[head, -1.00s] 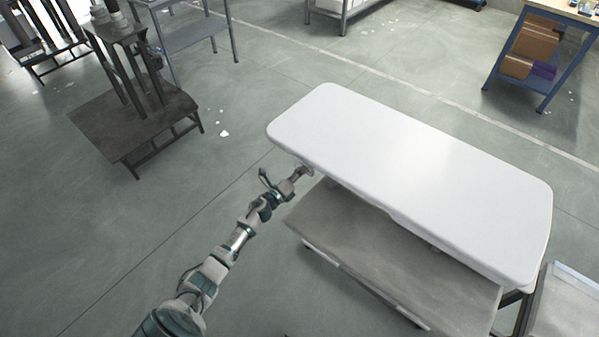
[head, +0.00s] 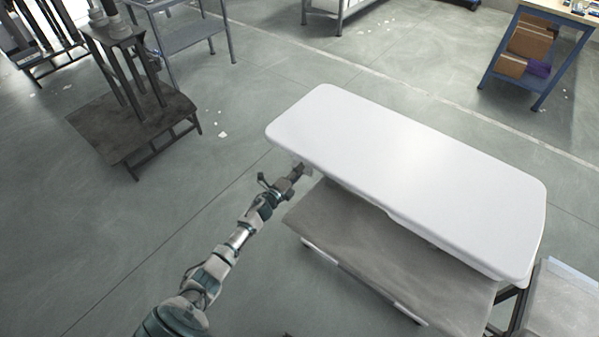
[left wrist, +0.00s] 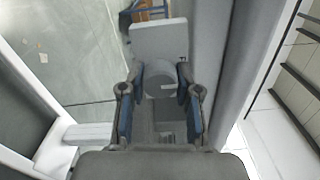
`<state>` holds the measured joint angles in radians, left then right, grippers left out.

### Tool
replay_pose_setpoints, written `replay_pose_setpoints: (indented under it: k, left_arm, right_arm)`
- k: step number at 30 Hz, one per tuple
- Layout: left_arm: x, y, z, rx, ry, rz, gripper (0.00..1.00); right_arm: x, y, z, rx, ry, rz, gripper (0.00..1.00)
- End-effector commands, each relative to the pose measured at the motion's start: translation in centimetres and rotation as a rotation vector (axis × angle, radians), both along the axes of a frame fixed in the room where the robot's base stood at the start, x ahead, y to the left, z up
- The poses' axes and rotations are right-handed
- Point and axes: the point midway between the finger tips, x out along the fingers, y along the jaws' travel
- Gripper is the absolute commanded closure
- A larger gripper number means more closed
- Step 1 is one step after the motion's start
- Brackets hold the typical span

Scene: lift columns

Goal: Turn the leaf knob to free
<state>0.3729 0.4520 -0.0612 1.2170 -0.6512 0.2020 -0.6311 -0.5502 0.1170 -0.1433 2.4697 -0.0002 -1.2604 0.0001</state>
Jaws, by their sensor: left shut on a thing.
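The leaf knob (left wrist: 161,78) is a pale grey round piece in the left wrist view, in front of a square light grey plate (left wrist: 158,42). My left gripper (left wrist: 161,88) has its two blue-padded fingers on either side of the knob and is shut on it. In the head view my left gripper (head: 297,173) is at the near left end of a white tabletop (head: 410,180), just below its edge. The knob is mostly hidden there by the gripper and the tabletop. The knob's marking is too small to read. My right gripper is not in view.
A grey lower shelf (head: 375,255) lies under the white top, right of my left arm. A dark stand with columns (head: 130,125) is at the upper left. A blue-framed shelf with boxes (head: 525,50) is at the upper right. The floor left of my arm is clear.

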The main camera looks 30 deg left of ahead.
Motion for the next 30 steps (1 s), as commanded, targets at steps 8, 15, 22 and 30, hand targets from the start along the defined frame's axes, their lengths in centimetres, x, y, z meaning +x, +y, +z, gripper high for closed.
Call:
replay_pose_setpoints:
  k: [8,15,22,30]
  left_arm:
    - [0.1,0.6,0.2,0.002,-0.001,0.013,0.53]
    - [0.0,0.3,0.2,0.002,-0.001,0.006,0.42]
    - [0.0,0.0,0.0,0.052,-0.004,0.003,0.42]
    - [0.0,0.0,-0.8,0.624,-0.045,0.000,0.42]
  right_arm:
    - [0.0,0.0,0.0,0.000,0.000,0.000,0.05]
    - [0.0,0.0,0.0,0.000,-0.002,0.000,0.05]
    - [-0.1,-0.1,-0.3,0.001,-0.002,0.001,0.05]
    - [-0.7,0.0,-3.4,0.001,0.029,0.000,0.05]
